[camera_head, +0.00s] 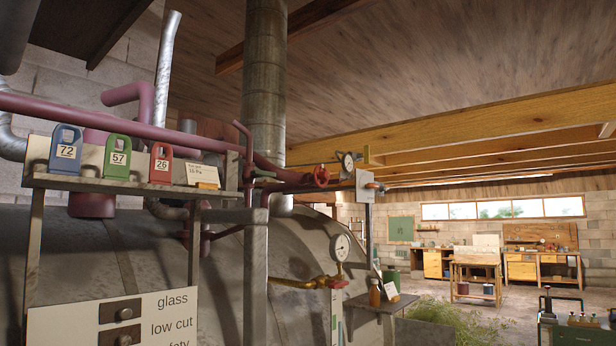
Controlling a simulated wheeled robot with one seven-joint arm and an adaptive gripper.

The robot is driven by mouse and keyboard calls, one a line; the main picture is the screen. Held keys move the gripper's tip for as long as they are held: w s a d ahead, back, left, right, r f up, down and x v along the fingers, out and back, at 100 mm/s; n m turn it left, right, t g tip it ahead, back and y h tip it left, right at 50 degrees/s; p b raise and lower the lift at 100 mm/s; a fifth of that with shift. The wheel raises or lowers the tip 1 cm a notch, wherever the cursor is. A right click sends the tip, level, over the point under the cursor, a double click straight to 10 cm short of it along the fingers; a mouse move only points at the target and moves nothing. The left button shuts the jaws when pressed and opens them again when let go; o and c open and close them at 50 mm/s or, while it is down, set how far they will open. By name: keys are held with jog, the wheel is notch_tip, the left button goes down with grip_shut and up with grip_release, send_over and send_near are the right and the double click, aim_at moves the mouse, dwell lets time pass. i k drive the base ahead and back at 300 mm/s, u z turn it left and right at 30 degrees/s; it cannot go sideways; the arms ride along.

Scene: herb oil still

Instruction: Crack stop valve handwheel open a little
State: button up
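A small red handwheel (321,176) sits at the right end of the dark red steam pipe (215,137), just right of the tall metal flue. It looks like the stop valve's wheel, but no label on it can be read. How far it is turned cannot be told. A red handle (340,283) sits on a brass valve (318,281) lower down, below a round pressure gauge (341,247). My gripper is not in view.
A shelf (120,186) at left holds blue, green and red numbered tags and a card. A grey post (255,270) stands in front of the large boiler (170,250). A small stand (385,302) holds bottles. Open floor and workbenches (478,262) lie at right.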

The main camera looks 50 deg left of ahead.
aim_at(325, 176)
jog(key=u, duration=1.4)
